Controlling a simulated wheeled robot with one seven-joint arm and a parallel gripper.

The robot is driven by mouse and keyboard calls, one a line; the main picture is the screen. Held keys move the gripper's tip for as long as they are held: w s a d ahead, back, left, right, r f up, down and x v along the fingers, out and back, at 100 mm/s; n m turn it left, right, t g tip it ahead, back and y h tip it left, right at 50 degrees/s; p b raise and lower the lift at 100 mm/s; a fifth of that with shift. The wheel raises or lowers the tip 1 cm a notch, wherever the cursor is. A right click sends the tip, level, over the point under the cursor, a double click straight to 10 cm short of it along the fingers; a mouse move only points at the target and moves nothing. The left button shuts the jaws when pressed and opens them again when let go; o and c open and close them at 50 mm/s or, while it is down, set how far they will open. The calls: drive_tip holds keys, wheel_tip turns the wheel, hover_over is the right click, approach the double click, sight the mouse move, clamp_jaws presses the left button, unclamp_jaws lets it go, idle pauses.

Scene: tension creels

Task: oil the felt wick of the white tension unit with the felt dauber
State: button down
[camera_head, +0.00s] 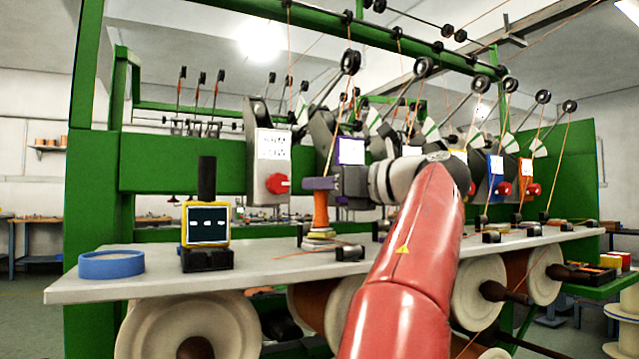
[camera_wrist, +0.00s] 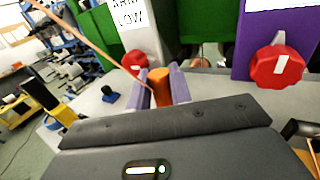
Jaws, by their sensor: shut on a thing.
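The white tension unit (camera_head: 270,165) hangs on the green frame, with a printed label and a red knob (camera_head: 278,183). It also shows at the top of the wrist view (camera_wrist: 132,25). My gripper (camera_head: 320,184) has purple-grey fingers and is shut on the orange handle of the felt dauber (camera_head: 320,207). The dauber is upright, low over the shelf, in front and to the right of the white unit. A pale round piece is at its foot; I cannot tell whether it touches the shelf. The handle top shows between the fingers in the wrist view (camera_wrist: 159,86). The felt wick cannot be made out.
A purple unit (camera_head: 350,152) hangs just right of the white one, with blue and orange units beyond. The grey shelf (camera_head: 160,284) carries a blue round dish (camera_head: 111,264), a yellow-framed display (camera_head: 208,224) and small black guides. Copper-coloured threads run upward.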

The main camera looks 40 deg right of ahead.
drive_tip(key=shift+d+f, duration=0.1)
drive_tip(key=shift+d, duration=0.35)
drive_tip(key=shift+f, duration=0.1)
drive_tip(key=shift+a, duration=0.15)
drive_tip(key=shift+a, duration=0.1)
drive_tip(key=shift+w+a+b, duration=0.25)
drive_tip(key=shift+a+b, duration=0.6)
drive_tip(key=shift+a, duration=0.1)
drive_tip(key=shift+d, duration=0.15)
drive_tip(key=shift+s+d+p, duration=0.15)
drive_tip(key=shift+d+p, duration=0.3)
drive_tip(key=shift+r, duration=0.2)
